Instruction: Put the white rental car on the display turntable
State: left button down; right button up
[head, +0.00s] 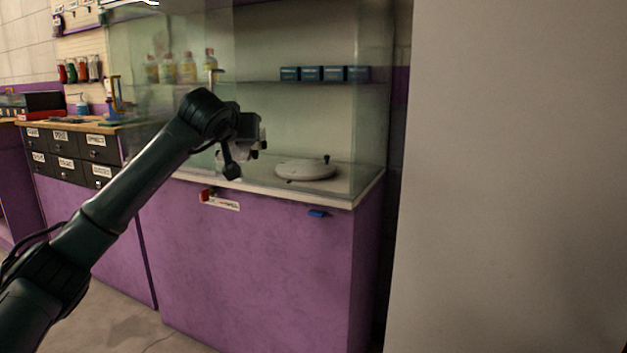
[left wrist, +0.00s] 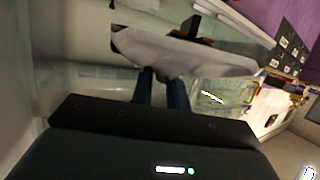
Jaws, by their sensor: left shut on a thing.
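The display turntable (head: 305,172) is a low, round white disc on the case floor, bare on top, with a small dark knob at its rear edge. My left gripper (head: 240,152) is left of the turntable and a little above its level, apart from it in the picture. In the left wrist view my left gripper (left wrist: 166,78) is shut on the white rental car (left wrist: 205,58), a pale, long, blurred shape across the fingertips. In the head view the car is hard to tell from the gripper. My right gripper is out of view.
The turntable stands in a glass case on a purple counter (head: 265,250). A shelf above holds several blue boxes (head: 325,73) and bottles (head: 187,68). Labelled drawers (head: 65,150) stand at the left. A large pale panel (head: 510,180) fills the right side.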

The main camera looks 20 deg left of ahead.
aim_at(307, 170)
jog(key=i, duration=1.2)
